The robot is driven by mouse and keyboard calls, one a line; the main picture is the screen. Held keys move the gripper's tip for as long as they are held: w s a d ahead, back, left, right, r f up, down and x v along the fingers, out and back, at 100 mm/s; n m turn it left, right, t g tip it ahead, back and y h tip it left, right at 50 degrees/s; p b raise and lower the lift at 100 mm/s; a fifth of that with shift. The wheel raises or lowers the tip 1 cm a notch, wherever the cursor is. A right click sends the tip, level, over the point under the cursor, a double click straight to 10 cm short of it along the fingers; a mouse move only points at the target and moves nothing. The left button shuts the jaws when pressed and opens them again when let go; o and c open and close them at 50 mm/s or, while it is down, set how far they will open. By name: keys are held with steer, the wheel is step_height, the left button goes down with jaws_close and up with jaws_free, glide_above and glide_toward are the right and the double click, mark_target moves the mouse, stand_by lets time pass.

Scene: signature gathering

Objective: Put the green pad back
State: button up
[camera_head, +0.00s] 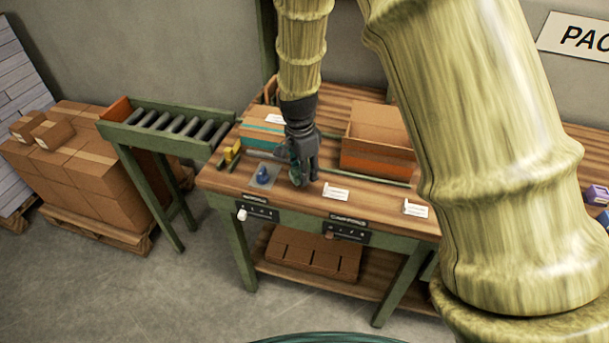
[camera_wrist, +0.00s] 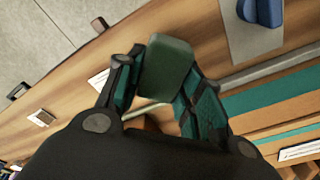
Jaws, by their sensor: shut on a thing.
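A green pad (camera_wrist: 167,68) sits between the fingertips of my gripper (camera_wrist: 165,85) in the wrist view. My gripper is shut on it. In the head view my gripper (camera_head: 303,170) hangs over the wooden workbench (camera_head: 225,183), and the green pad (camera_head: 296,176) shows only in small part beside the fingers. I cannot tell how far the pad is above the bench. Left of it, a blue object (camera_head: 262,176) stands on a grey mat (camera_head: 254,168). The blue object (camera_wrist: 262,10) and the mat (camera_wrist: 245,48) also show in the wrist view.
An open cardboard box (camera_head: 378,160) stands right of my gripper, and a box with a teal stripe (camera_head: 262,128) behind it. White cards (camera_head: 336,192) lie near the front edge. A yellow item (camera_head: 231,152) is at the left end. My arm hides the right side.

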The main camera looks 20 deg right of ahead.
steer(key=shift+w+f+p, duration=0.1)
steer(key=shift+f+p, duration=0.55)
steer(key=shift+f, duration=1.1)
steer(key=shift+f, duration=0.15)
steer(key=o, duration=1.1)
steer(key=shift+c, duration=0.2)
steer(key=r+b, duration=0.1)
steer(key=r, duration=0.3)
steer(key=r+b, duration=0.1)
steer(key=r, duration=0.3)
steer(key=a+r+b, duration=0.1)
steer(key=r, duration=0.3)
steer(key=shift+r, duration=0.15)
